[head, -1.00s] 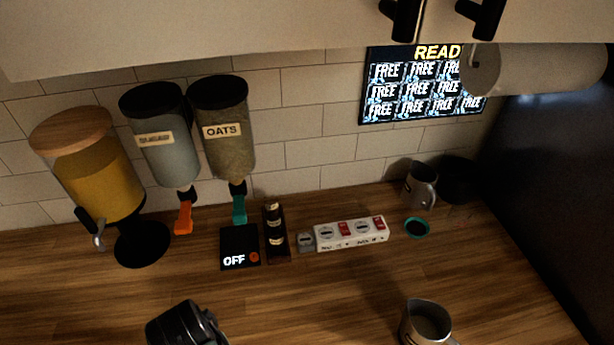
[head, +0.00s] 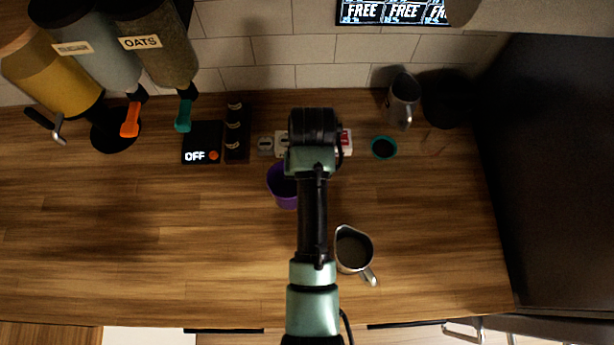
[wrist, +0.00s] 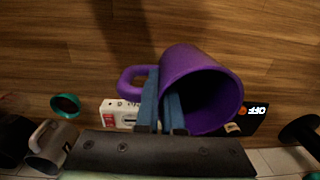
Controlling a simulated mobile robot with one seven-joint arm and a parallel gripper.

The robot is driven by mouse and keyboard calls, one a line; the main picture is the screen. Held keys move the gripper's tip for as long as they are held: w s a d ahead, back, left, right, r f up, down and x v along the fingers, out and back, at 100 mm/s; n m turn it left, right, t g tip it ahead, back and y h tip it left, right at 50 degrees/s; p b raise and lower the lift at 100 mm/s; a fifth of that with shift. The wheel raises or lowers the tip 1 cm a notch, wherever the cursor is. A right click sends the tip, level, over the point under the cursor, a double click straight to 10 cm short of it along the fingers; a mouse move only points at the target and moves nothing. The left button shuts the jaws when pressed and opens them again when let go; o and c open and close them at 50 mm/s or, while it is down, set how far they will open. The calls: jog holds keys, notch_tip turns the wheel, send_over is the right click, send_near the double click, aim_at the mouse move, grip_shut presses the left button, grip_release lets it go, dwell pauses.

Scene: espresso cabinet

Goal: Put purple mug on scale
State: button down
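The purple mug (head: 283,187) shows in the head view left of my arm, partly hidden by it, over the middle of the wooden counter. In the wrist view the mug (wrist: 195,70) is large, with its open mouth towards the camera and its handle to the left. My gripper (wrist: 162,95) has its two blue fingers close together at the mug's handle-side rim, with a strip of purple wall between them. In the head view the fingers are hidden. The black scale (head: 202,135) reads "OFF" and sits bare at the back left; it also shows in the wrist view (wrist: 257,118).
Right of the scale are a dark bottle rack (head: 237,130) and a white switch panel (head: 343,143). A steel pitcher (head: 353,250) stands right of my arm. A second pitcher (head: 403,98) and a teal-rimmed cup (head: 384,147) stand back right. Dispensers (head: 150,45) overhang the back left.

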notch_tip(320, 180, down, 2)
jog(key=shift+a+f, duration=0.1)
jog(key=shift+a, duration=0.05)
jog(key=shift+f+p, duration=0.35)
jog(key=shift+f, duration=1.75)
jog(key=shift+f, duration=0.2)
jog(key=c, duration=1)
grip_release()
jog(key=shift+c, duration=0.2)
